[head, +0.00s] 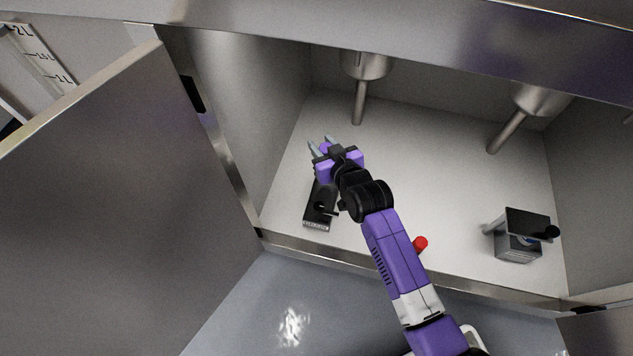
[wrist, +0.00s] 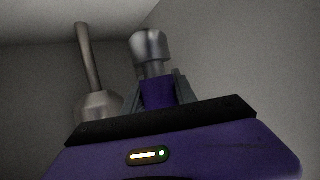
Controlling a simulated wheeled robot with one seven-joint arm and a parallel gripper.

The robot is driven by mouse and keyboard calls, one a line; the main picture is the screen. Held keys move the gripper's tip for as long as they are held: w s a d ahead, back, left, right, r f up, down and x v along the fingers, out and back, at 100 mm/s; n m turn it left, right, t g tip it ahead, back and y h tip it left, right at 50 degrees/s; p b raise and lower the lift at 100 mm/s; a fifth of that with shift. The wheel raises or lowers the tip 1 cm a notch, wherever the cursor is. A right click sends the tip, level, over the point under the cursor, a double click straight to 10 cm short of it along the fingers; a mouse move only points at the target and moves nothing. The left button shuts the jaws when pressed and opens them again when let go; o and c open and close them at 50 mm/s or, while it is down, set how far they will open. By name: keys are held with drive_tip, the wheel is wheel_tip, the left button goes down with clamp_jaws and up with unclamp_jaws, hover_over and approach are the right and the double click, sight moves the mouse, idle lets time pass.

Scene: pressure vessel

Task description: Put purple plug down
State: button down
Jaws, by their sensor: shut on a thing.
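The purple plug (head: 325,148) is between the fingers of my gripper (head: 321,144), inside the cabinet at its left side. In the wrist view the purple plug (wrist: 157,93) sits between the two grey fingers of my gripper (wrist: 158,90), which are shut on it. A metal cylinder (wrist: 149,45) stands out beyond the purple part and looks joined to it. The plug is held over the pale cabinet floor (head: 410,165); I cannot tell whether it touches it. My gripper hides part of it in the head view.
A long black device (head: 319,212) lies below my gripper. A black and grey device (head: 518,238) stands at right. A small red cylinder (head: 420,243) is beside my arm. Metal pipes (head: 359,105) and (head: 508,130) hang at the back. The open door (head: 110,200) is at left. Mid-floor is clear.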

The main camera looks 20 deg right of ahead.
wheel_tip(320, 180, down, 16)
drive_tip(key=b, duration=0.7)
drive_tip(key=shift+f+b, duration=0.25)
drive_tip(key=shift+b, duration=0.2)
drive_tip(key=c, duration=1.1)
unclamp_jaws()
drive_tip(key=shift+f, duration=0.15)
drive_tip(key=shift+o, duration=0.5)
drive_tip(key=shift+s, duration=0.1)
